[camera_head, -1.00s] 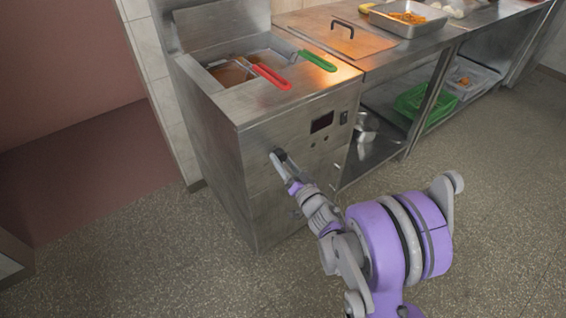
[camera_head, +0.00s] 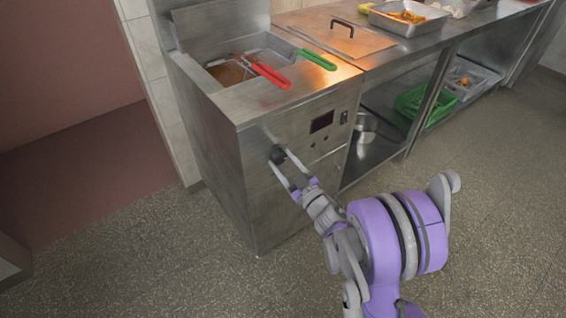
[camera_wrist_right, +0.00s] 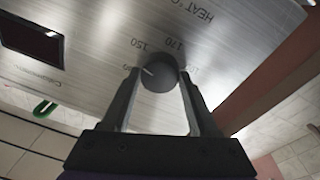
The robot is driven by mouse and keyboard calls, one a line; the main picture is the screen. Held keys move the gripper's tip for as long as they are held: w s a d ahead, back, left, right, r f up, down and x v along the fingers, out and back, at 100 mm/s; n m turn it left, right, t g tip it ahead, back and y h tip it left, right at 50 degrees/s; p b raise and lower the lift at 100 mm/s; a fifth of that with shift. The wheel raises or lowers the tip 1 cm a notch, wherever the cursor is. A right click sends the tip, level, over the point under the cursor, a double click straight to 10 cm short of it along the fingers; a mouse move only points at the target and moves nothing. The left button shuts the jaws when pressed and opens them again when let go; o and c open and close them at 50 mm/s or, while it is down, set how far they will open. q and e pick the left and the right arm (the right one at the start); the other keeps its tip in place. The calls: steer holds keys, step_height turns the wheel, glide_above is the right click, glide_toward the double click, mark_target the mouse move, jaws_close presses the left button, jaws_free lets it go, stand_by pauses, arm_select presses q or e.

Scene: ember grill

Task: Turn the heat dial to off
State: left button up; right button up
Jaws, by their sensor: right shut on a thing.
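The heat dial (camera_head: 277,153) is a dark round knob on the front panel of the steel fryer (camera_head: 232,190). In the right wrist view the dial (camera_wrist_right: 160,74) sits between the two fingers of my right gripper (camera_wrist_right: 160,82), which is shut on it. A pale pointer mark on the dial aims left, toward a label partly hidden by a finger. "150", "170" and "HEAT" are printed around it. In the head view my right gripper (camera_head: 280,164) reaches the panel from the lower right, with a finger on each side of the dial. My left gripper is not in view.
A dark display (camera_head: 321,122) is right of the dial. Red (camera_head: 270,76) and green (camera_head: 318,60) basket handles stick out over the fryer's top. A steel counter (camera_head: 440,40) with a shelf below adjoins on the right. The floor in front is clear.

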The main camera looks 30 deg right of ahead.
steer(key=n+y, duration=0.1)
steer(key=n, duration=0.5)
steer(key=shift+d, duration=0.1)
steer(key=n, duration=0.5)
steer(key=shift+y, duration=0.3)
steer(key=n+g+y+p, duration=0.1)
steer(key=n, duration=0.5)
steer(key=shift+d, duration=0.1)
steer(key=n+p, duration=0.1)
steer(key=n, duration=0.4)
steer(key=shift+n+g, duration=0.3)
steer(key=shift+g, duration=0.1)
steer(key=o, duration=1.4)
steer(key=v, duration=1)
steer(key=shift+s+d+p, duration=0.1)
steer(key=shift+s+p, duration=0.25)
steer(key=shift+s, duration=0.05)
